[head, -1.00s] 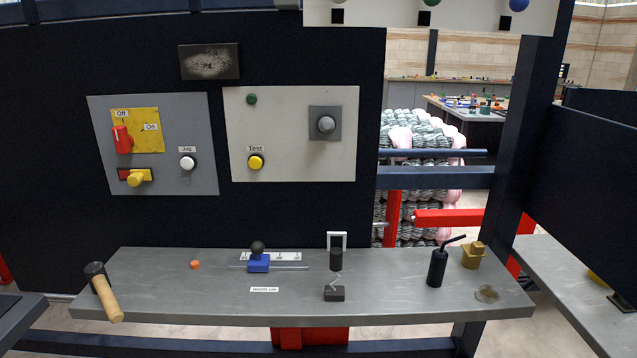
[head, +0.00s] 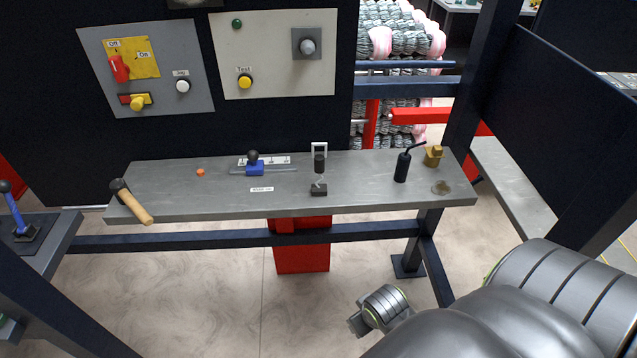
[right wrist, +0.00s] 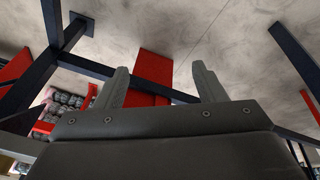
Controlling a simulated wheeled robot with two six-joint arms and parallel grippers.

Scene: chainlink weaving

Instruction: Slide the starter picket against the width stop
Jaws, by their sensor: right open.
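A short pale zigzag wire (head: 320,181), which looks like the starter picket, rises from a small dark block (head: 318,190) on the grey bench. A black cylinder with a white frame (head: 319,149) stands just behind it. To its left, a blue slider with a black knob (head: 254,168), which may be the width stop, sits on a thin rail before a white scale. The wire and slider are apart. In the right wrist view my right gripper (right wrist: 162,82) is open and empty, with floor and bench frame behind it. My left gripper is out of view.
The bench (head: 220,200) also carries a wooden-handled mallet (head: 131,203), an orange bit (head: 200,172), a black can (head: 402,167) and a brass piece (head: 433,156). A red box (head: 302,248) is under it. Control panels (head: 276,55) stand behind. Floor in front is clear.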

